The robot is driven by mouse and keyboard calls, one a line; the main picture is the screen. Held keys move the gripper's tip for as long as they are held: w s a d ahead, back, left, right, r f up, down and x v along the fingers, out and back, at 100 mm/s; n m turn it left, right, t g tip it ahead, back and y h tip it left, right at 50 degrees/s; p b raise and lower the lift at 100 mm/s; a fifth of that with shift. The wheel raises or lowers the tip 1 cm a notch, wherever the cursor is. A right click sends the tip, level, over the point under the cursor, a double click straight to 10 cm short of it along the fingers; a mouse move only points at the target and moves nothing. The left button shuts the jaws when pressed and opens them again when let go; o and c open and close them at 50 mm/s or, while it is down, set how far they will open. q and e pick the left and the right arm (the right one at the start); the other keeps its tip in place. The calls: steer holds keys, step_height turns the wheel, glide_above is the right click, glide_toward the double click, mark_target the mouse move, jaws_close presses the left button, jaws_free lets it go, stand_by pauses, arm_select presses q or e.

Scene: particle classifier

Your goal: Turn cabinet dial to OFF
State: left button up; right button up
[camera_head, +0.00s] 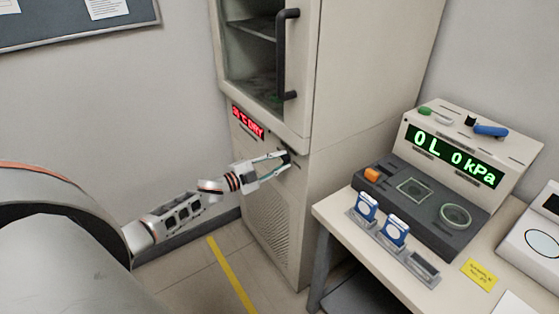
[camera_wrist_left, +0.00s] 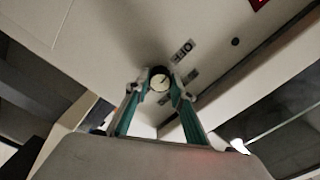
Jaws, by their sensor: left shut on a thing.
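The cabinet (camera_head: 275,185) stands in the middle of the head view, cream-coloured, with a red lit display (camera_head: 248,122) on its front. Its dial (camera_wrist_left: 160,80) shows in the left wrist view as a round knob with a pale face, a dark mark and a dark rim. My left gripper (camera_head: 281,161) reaches the cabinet front below the display. In the left wrist view its two fingertips (camera_wrist_left: 160,91) are on either side of the dial, shut on it. A small label (camera_wrist_left: 182,51) sits beside the dial; its lettering is too small to read surely. My right gripper is not in view.
A dark handle (camera_head: 284,55) stands out from the cabinet's glass door above my gripper. A table (camera_head: 335,222) at right carries a device with a green display (camera_head: 455,158) and blue-and-white holders (camera_head: 396,230). The floor left of the table is clear.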

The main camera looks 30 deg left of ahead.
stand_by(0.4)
arm_select(q)
steer(key=o, duration=1.1)
steer(key=v, duration=1.2)
steer(key=s+d+f+n+g+y, duration=0.2)
steer(key=s+d+f+n, duration=0.4)
steer(key=s+d+f, duration=0.3)
steer(key=s+d+f+n+g+y, duration=0.2)
steer(key=s+d+f+n, duration=0.4)
steer(key=d, duration=1.2)
steer(key=s+f+g, duration=0.1)
steer(key=s+f, duration=0.3)
steer(key=s, duration=0.3)
steer(key=shift+s+g, duration=0.4)
